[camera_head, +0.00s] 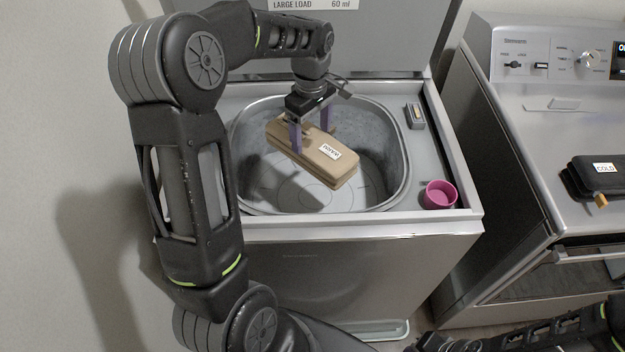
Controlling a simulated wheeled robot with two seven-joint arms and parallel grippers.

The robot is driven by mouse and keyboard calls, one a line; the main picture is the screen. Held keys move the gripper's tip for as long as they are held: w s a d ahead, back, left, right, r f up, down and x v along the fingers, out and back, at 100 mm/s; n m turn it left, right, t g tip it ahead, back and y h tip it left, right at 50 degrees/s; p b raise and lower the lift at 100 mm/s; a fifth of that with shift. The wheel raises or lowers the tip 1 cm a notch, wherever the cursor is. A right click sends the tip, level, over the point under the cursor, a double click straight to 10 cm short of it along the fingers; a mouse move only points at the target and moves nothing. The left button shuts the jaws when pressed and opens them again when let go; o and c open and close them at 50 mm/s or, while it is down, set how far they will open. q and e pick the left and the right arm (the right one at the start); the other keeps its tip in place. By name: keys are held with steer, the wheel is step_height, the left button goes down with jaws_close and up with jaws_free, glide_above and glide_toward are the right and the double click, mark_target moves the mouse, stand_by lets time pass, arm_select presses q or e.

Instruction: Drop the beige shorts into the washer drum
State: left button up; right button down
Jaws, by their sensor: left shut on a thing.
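The beige shorts (318,160) are a folded tan bundle with a white label, its printing upside down in the picture. My left gripper (311,140) is shut on the bundle, with its purple fingers on either side of it. The bundle hangs tilted over the open washer drum (385,150), within its rim as seen from above. A shadow lies on the drum floor to its left. The drum is grey, wide and rounded-square, and its visible floor is bare. My right gripper is not in view; part of my right arm shows at the lower right.
The washer lid (380,35) stands open behind the drum. A pink cup (439,194) and a small grey box (414,115) sit on the washer's right ledge. A second machine (530,110) stands to the right, with a dark folded bundle labelled COLD (590,178) on top.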

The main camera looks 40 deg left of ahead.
arm_select(q)
steer(key=o, duration=2.1)
step_height(320, 180, up, 8)
steer(key=shift+b, duration=0.5)
